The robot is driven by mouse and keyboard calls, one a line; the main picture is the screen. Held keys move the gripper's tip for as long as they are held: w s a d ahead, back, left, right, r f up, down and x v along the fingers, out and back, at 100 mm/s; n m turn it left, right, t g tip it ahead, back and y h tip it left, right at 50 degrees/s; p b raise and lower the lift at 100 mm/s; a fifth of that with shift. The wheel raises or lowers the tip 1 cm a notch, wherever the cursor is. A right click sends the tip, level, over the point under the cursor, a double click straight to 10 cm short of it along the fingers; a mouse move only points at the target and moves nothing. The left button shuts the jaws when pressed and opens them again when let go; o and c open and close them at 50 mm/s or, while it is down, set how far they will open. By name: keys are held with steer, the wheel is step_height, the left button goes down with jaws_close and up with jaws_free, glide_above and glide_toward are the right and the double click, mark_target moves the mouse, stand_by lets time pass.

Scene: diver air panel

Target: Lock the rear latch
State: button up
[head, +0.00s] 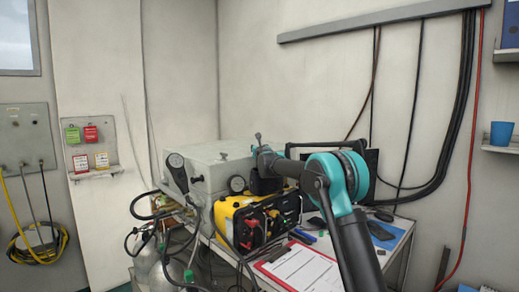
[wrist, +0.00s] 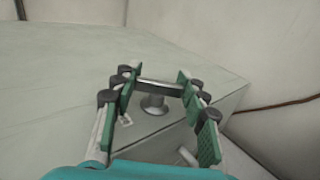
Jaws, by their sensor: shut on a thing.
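The rear latch (wrist: 154,104) shows in the wrist view as a round metal post with a flat metal bar across its top, standing on a pale grey box (wrist: 60,75). My gripper (wrist: 160,78) is above the box with its green-padded fingers on either side of the bar, shut on it. The bar runs across between the fingertips, roughly level. In the head view the grey box (head: 212,153) stands on the table, and my arm reaches over its right end. The latch and fingertips cannot be made out clearly there.
A yellow and black unit (head: 240,212) with hoses sits in front of the grey box. A clipboard (head: 300,268) lies on the table (head: 393,238) at the front. Walls stand close behind the box. Black cables (head: 462,110) hang on the back wall.

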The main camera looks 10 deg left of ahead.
steer(key=shift+m+h, duration=0.6)
steer(key=shift+h, duration=0.3)
steer(key=o, duration=1.2)
steer(key=s, duration=0.4)
steer(key=s+d, duration=0.1)
steer(key=s, duration=0.7)
steer(key=shift+d, duration=0.25)
